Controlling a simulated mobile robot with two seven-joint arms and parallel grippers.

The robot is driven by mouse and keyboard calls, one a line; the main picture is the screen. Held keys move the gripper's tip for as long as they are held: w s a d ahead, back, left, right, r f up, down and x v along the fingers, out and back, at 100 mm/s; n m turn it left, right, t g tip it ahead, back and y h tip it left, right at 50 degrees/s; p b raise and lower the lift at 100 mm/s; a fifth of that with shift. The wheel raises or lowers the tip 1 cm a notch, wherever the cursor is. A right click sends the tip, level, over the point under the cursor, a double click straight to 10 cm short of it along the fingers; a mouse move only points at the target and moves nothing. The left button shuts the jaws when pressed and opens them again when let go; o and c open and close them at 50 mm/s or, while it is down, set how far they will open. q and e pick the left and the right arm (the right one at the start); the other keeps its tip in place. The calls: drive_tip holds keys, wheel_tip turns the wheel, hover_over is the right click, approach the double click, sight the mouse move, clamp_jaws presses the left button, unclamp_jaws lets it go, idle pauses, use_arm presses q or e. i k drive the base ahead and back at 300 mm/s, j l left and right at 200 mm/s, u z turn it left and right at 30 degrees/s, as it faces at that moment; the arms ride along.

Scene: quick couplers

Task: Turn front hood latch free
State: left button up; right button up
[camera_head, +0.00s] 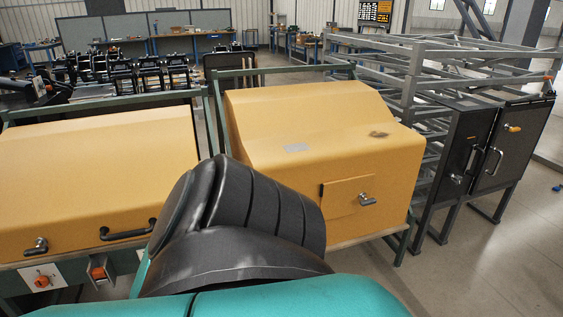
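Two yellow hoods are in the head view. The left hood (90,175) has a silver turn latch (37,246) low on its front, left of a black bar handle (128,230). The right hood (310,120) has a silver latch (367,199) on a small panel (345,192) in its front face. I cannot tell which one is the front hood latch. Both hoods look closed. Neither of my grippers shows in this view. A black ribbed shape rising from a teal surface hides the area between the hoods.
Green frames (216,125) surround the hoods. An orange knob (42,281) and an orange part (98,271) sit below the left hood. Dark cabinet doors (470,150) with handles stand at the right before grey metal racks (430,60). Floor (510,240) is clear at the lower right.

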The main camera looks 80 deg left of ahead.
sight(39, 249)
drive_tip(key=u, duration=4.3)
drive_tip(key=i+j+z, duration=0.25)
drive_tip(key=i+j, duration=0.25)
drive_tip(key=i+j+z, duration=0.15)
drive_tip(key=j, duration=0.3)
drive_tip(key=i+j+z, duration=0.15)
drive_tip(key=i+j, duration=0.15)
drive_tip(key=i+j+z, duration=0.1)
drive_tip(key=j, duration=0.35)
drive_tip(key=i+j+z, duration=0.15)
drive_tip(key=j, duration=0.25)
drive_tip(key=i+j+z, duration=0.15)
drive_tip(key=j, duration=0.3)
drive_tip(key=i+j+z, duration=0.1)
drive_tip(key=i+j, duration=0.15)
drive_tip(key=j, duration=0.2)
